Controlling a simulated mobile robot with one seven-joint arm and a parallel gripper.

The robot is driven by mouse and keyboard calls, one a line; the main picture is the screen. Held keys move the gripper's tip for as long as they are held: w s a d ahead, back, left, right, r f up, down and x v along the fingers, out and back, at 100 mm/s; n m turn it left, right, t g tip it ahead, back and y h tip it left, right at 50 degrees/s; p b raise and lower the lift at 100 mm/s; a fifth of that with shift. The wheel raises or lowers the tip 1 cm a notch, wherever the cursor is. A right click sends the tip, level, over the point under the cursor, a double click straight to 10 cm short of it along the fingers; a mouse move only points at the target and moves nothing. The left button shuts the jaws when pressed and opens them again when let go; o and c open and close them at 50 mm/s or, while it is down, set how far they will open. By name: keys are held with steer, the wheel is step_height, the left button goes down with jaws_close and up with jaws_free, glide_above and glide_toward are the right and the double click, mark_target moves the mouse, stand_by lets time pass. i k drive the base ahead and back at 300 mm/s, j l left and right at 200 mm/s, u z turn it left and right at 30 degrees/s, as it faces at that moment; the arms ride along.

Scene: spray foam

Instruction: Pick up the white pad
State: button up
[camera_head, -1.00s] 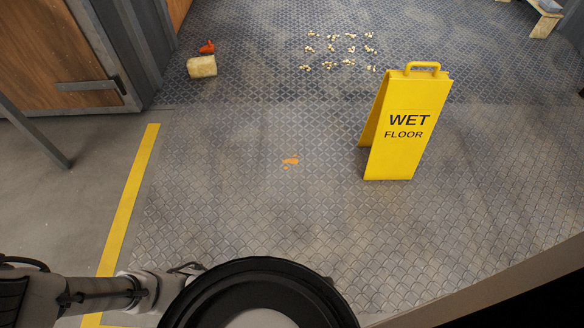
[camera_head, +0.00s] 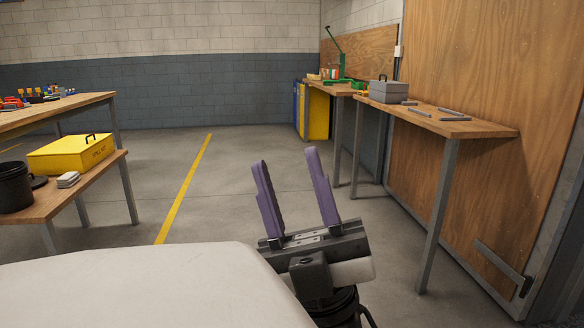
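A small stack of what look like white pads (camera_head: 68,180) lies on the low wooden bench (camera_head: 92,190) at the left, just in front of a yellow box. It is small in the picture, so I cannot tell how many pads it holds. My gripper (camera_head: 288,162) stands up in the lower middle of the view with its two purple fingers apart and nothing between them. It is well to the right of the bench and apart from the pads.
The yellow lidded box (camera_head: 76,153) and a black bucket (camera_head: 15,187) share the low bench. A higher table (camera_head: 55,105) with small coloured items stands behind it. At right is a wooden workbench (camera_head: 450,125) with a grey toolbox (camera_head: 388,91). The floor between is clear.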

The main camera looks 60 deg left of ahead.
mark_target(68, 180)
steer(key=u, duration=3.3)
